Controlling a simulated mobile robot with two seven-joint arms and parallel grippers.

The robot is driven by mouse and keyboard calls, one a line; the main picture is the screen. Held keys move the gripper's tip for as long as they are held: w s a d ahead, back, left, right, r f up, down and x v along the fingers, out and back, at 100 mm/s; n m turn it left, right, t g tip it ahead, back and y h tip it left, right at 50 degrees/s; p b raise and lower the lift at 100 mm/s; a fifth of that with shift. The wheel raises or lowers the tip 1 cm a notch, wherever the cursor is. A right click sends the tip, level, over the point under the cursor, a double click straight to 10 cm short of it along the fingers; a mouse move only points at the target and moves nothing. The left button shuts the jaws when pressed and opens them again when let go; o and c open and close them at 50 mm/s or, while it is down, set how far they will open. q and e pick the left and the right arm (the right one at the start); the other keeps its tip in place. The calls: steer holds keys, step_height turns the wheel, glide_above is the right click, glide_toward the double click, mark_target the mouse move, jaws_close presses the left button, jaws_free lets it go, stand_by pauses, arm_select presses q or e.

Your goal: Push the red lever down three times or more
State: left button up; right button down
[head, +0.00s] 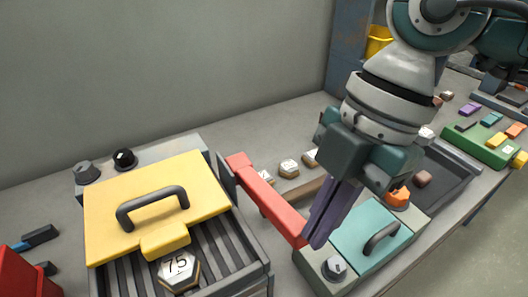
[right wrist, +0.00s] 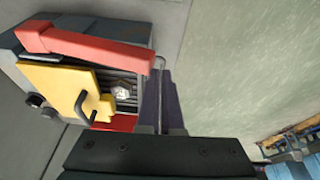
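The red lever (head: 266,200) is a long bar on the right side of a grey machine with a yellow lid (head: 120,211) and a dark handle. Its free end slopes down toward the front right. It also shows in the right wrist view (right wrist: 90,48), running across the top of the machine. My right gripper (head: 316,238) has purple fingers pointing down, close together with nothing visible between them. The fingertips are right beside the lever's free end; I cannot tell whether they touch. My left gripper is not in view.
A hexagonal tile marked 75 (head: 178,270) lies on the machine's ribbed bed. A teal-lidded box (head: 372,232) stands close right of my fingers. A dark tray (head: 447,175) and a green block (head: 485,143) are farther right. A red object (head: 22,277) is at the left edge.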

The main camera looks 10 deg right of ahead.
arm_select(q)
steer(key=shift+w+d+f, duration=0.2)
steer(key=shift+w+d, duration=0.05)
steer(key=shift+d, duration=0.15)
arm_select(e)
steer(key=s+d+r, duration=0.1)
steer(key=d+r, duration=0.2)
steer(key=r, duration=0.3)
steer(key=shift+r, duration=0.3)
